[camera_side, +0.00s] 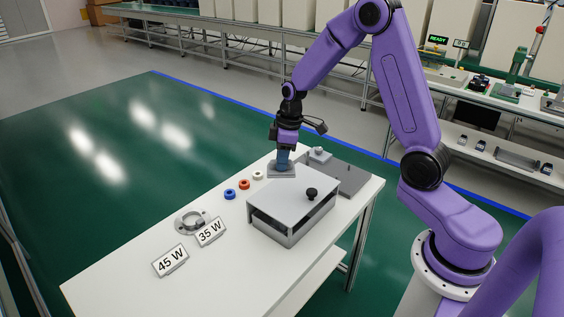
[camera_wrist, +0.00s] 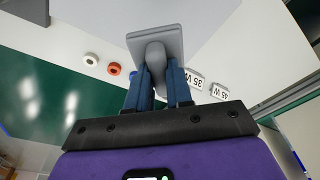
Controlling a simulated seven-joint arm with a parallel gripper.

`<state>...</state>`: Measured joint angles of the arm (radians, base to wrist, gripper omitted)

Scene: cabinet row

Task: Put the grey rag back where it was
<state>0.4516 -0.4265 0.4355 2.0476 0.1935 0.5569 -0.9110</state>
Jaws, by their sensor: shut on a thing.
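My gripper (camera_side: 284,160) is shut on the rounded handle of a grey piece with a flat rectangular plate (camera_side: 281,172). In the wrist view, the handle sits between the blue fingers (camera_wrist: 158,85) and the plate (camera_wrist: 168,40) lies beyond them. The piece looks stiff, and I see no clear cloth folds, so I cannot tell if it is the rag. It is at the back-left edge of the silver box (camera_side: 290,205); whether it touches anything is unclear. Another small grey piece (camera_side: 320,155) stands by a flat dark grey plate (camera_side: 347,180) behind the box.
The box has a black knob (camera_side: 312,193) on its lid. White (camera_side: 258,175), orange (camera_side: 244,184) and blue (camera_side: 229,194) rings lie left of it. A metal ring fixture (camera_side: 190,221) and cards "35 W" (camera_side: 210,232) and "45 W" (camera_side: 170,260) are nearer. The table's front-left is clear.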

